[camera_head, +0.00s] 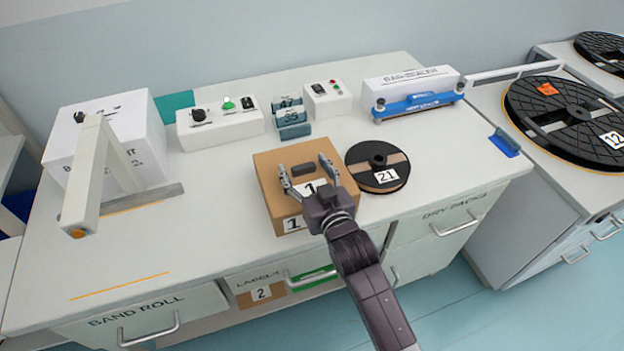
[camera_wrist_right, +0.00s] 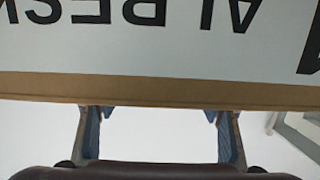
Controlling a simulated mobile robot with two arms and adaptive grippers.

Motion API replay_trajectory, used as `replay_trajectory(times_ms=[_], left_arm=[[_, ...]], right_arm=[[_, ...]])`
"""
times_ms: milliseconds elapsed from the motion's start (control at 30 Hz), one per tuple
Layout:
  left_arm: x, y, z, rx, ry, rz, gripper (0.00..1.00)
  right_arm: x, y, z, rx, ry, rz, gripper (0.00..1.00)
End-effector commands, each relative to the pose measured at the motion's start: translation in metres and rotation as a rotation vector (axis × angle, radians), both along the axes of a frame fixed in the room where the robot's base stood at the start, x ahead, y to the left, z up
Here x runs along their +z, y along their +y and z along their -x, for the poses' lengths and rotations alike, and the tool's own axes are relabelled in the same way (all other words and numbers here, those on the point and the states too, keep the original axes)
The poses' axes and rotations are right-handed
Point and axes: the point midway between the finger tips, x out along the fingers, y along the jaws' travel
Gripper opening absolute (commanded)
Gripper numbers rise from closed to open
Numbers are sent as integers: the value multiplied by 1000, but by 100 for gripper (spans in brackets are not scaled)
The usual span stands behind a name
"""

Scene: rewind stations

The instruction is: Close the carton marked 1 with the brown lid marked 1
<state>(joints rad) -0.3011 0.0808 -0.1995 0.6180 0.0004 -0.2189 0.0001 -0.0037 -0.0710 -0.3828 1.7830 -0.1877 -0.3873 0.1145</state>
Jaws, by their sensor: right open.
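The brown carton marked 1 (camera_head: 294,224) stands upright on the white bench. The brown lid (camera_head: 268,168), with a dark handle and a white label 1, lies flat on its top. I see no clear gap between lid and carton, but the gripper hides part of the front, so I cannot tell if it is fully seated. My right gripper (camera_head: 305,168) is open above the lid, one finger on each side of the handle; I cannot tell if they touch it. In the right wrist view, the open fingers (camera_wrist_right: 160,115) are below a brown edge and upside-down lettering. My left gripper is not in view.
A black reel marked 21 (camera_head: 378,153) stands close to the carton's right. White control boxes (camera_head: 220,128) and small grey-blue blocks (camera_head: 291,120) stand behind. A white slanted arm (camera_head: 92,180) stands at left. The bench is clear at front left and right.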

Motion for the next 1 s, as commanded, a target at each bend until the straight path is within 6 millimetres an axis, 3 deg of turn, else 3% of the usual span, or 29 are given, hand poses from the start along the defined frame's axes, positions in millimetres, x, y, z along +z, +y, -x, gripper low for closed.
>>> replay_trajectory(times_ms=[533,733,1000], left_arm=[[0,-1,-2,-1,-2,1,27],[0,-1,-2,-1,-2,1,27],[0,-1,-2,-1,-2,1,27]], right_arm=[[13,-30,91,1,3,0,62],[16,-35,105,1,2,0,62],[17,-36,107,1,1,0,62]])
